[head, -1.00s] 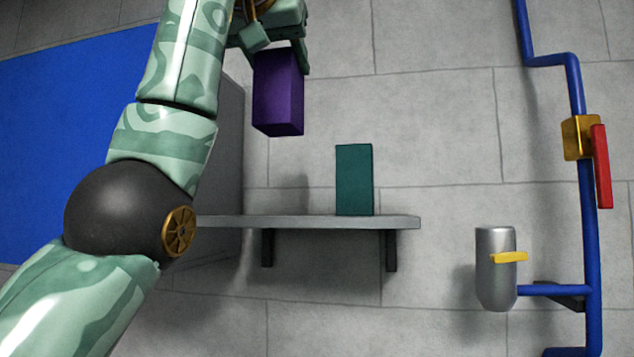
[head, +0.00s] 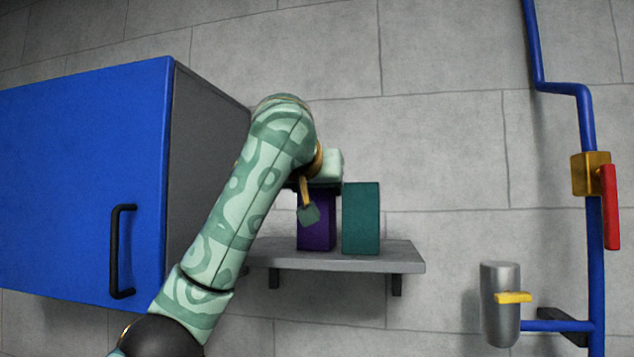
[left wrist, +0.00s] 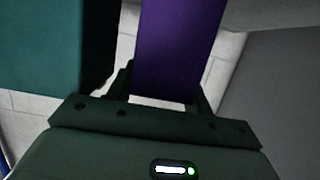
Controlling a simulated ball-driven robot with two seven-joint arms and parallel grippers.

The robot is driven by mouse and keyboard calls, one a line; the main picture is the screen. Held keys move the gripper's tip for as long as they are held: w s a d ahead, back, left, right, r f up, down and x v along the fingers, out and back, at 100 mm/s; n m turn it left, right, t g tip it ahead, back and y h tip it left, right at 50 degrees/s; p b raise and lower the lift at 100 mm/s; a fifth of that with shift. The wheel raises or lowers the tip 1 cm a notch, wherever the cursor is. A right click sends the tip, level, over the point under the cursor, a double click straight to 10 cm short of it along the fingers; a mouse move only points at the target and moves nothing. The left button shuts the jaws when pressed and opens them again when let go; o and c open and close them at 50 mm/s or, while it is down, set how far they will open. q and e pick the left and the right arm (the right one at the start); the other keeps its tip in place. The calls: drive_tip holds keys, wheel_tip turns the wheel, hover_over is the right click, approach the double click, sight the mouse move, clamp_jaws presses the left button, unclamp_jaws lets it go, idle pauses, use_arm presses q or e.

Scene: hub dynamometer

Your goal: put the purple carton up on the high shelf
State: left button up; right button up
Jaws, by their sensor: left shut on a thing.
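The purple carton (head: 317,234) is upright at the grey high shelf (head: 375,259), just left of a teal box. Its base is at the shelf's top surface; I cannot tell whether it touches. My left gripper (head: 311,208) is shut on the carton from above and hides its upper part. In the left wrist view the purple carton (left wrist: 178,45) stands between the fingers of my left gripper (left wrist: 163,92). My right gripper is not in view.
The teal box (head: 361,219) stands on the shelf close beside the carton. A blue cabinet (head: 70,190) with a black handle is at the left. A grey cylinder (head: 498,300) and a blue pipe (head: 594,250) with a red lever are on the wall at the right.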

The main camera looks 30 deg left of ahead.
use_arm(q)
drive_tip(key=shift+s+f, duration=0.1)
drive_tip(key=o, duration=1.2)
drive_tip(key=shift+r, duration=0.2)
drive_tip(key=b+v, duration=0.9)
drive_tip(key=v, duration=0.3)
